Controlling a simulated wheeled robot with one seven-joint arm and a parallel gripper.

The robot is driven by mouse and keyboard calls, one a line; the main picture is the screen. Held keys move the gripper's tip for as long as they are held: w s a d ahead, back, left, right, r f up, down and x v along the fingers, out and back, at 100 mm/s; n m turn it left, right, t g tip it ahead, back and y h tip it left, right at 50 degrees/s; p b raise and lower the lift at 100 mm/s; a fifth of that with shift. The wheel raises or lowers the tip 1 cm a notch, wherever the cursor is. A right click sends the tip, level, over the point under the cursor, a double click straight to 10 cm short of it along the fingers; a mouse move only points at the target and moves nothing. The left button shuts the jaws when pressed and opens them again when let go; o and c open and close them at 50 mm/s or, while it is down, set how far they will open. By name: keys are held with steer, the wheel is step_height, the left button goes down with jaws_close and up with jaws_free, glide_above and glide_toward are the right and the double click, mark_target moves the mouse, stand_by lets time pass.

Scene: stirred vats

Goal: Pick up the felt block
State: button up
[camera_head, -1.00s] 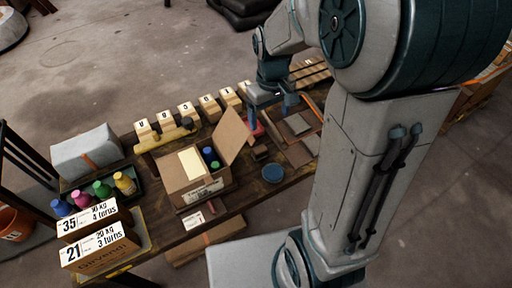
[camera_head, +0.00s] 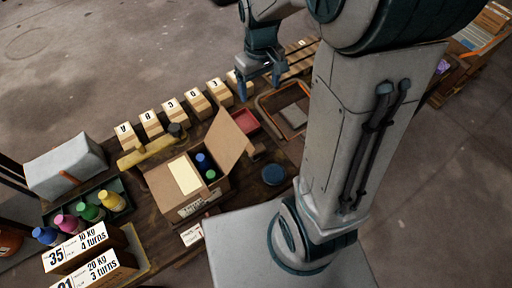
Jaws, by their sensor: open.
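My gripper (camera_head: 260,86) is open, with its two dark fingers pointing down at the back of the workbench. I cannot clearly tell which thing is the felt block. A flat grey square piece (camera_head: 294,115) lies in the brown-rimmed tray, partly beside my arm. A small red tray (camera_head: 246,122) lies left of it, below my gripper in the picture.
An open cardboard box (camera_head: 188,185) with coloured-cap bottles stands mid-bench, its flap raised. A yellow-handled tool (camera_head: 150,150) lies behind it. A round blue dish (camera_head: 274,174) sits right of the box. Bottles in a green tray (camera_head: 121,191) and labelled boxes (camera_head: 88,246) stand left.

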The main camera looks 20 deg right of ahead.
steer(key=f, duration=0.1)
steer(key=b, duration=2)
glide_toward(258, 151)
step_height(258, 151, down, 6)
steer(key=shift+r+b, duration=0.25)
steer(key=shift+b, duration=0.3)
steer(key=shift+w+f, duration=0.25)
steer(key=shift+f, duration=1.05)
steer(key=shift+w+f, duration=0.25)
steer(key=shift+f, duration=1.05)
steer(key=c, duration=1.1)
steer(key=shift+r, duration=0.1)
